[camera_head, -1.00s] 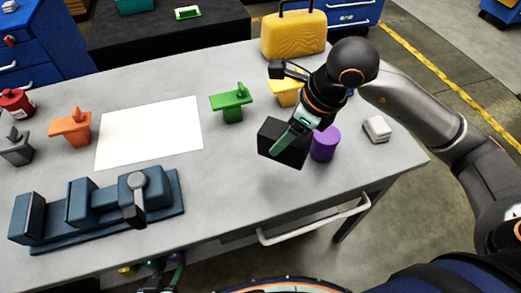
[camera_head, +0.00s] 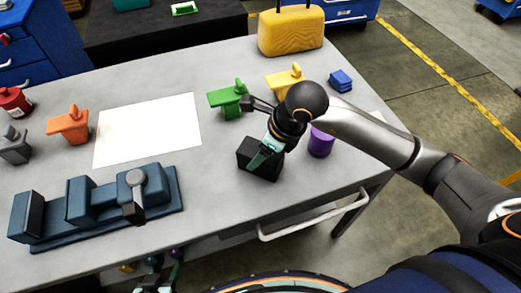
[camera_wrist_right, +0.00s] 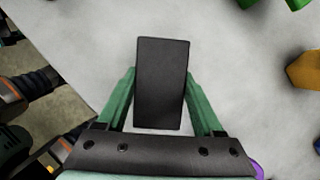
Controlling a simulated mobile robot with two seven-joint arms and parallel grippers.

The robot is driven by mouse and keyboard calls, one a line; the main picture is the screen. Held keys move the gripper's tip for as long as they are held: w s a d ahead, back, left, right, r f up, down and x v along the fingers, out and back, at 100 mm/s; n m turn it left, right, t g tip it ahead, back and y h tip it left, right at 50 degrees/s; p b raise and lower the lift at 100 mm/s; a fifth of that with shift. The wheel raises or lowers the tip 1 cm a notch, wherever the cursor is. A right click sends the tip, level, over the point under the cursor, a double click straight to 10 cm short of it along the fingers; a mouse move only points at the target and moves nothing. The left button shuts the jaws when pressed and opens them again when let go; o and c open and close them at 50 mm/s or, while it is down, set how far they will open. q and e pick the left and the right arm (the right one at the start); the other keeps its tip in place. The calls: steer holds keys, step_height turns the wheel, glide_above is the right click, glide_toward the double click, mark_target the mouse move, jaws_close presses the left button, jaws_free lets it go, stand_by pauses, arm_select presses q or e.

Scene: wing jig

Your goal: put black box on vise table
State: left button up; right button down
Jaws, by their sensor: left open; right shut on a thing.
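The black box (camera_head: 258,167) is in my right gripper (camera_head: 266,150), over the front middle of the grey vise table (camera_head: 214,170). In the right wrist view the black box (camera_wrist_right: 162,82) sits between the two green fingers, which are shut on it. I cannot tell whether its underside touches the table. The dark blue vise (camera_head: 95,208) stands at the table's front left. My left gripper (camera_head: 163,270) is open and empty low at the bottom of the head view, in front of the table's edge and partly cut off.
A purple cylinder (camera_head: 320,143) stands close right of the box. Green (camera_head: 229,100) and yellow (camera_head: 284,83) handled blocks and a yellow case (camera_head: 291,32) are behind. A white sheet (camera_head: 148,130) lies left of centre. Bare tabletop lies between vise and box.

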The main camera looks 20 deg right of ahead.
steer(key=shift+c, duration=0.2)
jaws_free()
steer(key=v, duration=1.2)
steer(key=shift+p, duration=0.4)
steer(key=shift+r, duration=0.1)
